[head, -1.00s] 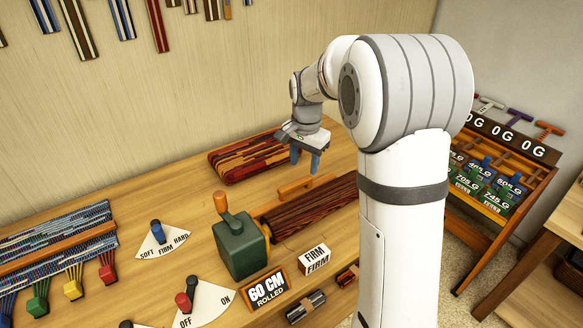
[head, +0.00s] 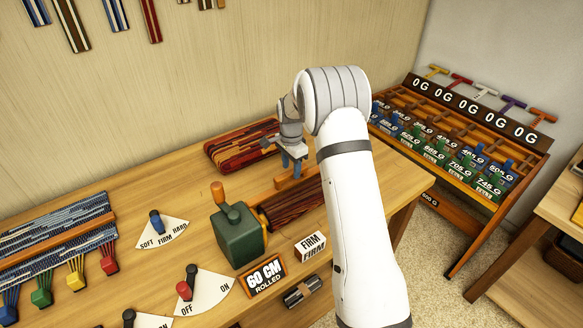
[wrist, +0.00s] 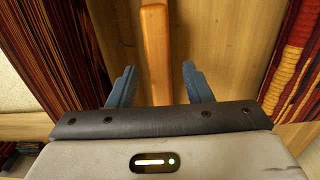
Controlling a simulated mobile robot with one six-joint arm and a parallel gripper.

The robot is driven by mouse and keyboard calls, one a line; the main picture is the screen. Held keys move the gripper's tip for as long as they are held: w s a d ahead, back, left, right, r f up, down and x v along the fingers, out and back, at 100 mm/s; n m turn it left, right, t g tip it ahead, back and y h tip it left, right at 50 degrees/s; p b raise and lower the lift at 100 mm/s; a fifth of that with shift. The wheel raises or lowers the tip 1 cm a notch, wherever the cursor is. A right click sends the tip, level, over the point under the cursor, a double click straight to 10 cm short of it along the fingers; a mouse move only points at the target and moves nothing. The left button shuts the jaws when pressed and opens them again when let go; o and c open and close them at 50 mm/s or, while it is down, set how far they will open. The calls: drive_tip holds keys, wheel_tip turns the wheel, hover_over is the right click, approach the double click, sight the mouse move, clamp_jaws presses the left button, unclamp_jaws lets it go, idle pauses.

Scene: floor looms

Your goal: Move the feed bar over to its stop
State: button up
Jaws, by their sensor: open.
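The feed bar appears to be the short orange wooden bar (head: 281,184), lying on the bench just behind a dark red striped cloth roll (head: 292,206). My gripper (head: 291,167) is open and points down at the bar. In the wrist view the bar (wrist: 155,45) runs lengthwise between the two blue fingers (wrist: 160,78), with a gap on each side. I cannot tell whether the fingertips are above the bar or down beside it. No stop can be made out; my fingers cover part of the bar in the head view.
A green crank box (head: 238,238) stands left of the roll. A folded red striped textile (head: 240,146) lies behind the bar. A weight rack (head: 465,135) stands at right.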

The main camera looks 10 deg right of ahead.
drive_tip(key=shift+f, duration=0.55)
clamp_jaws()
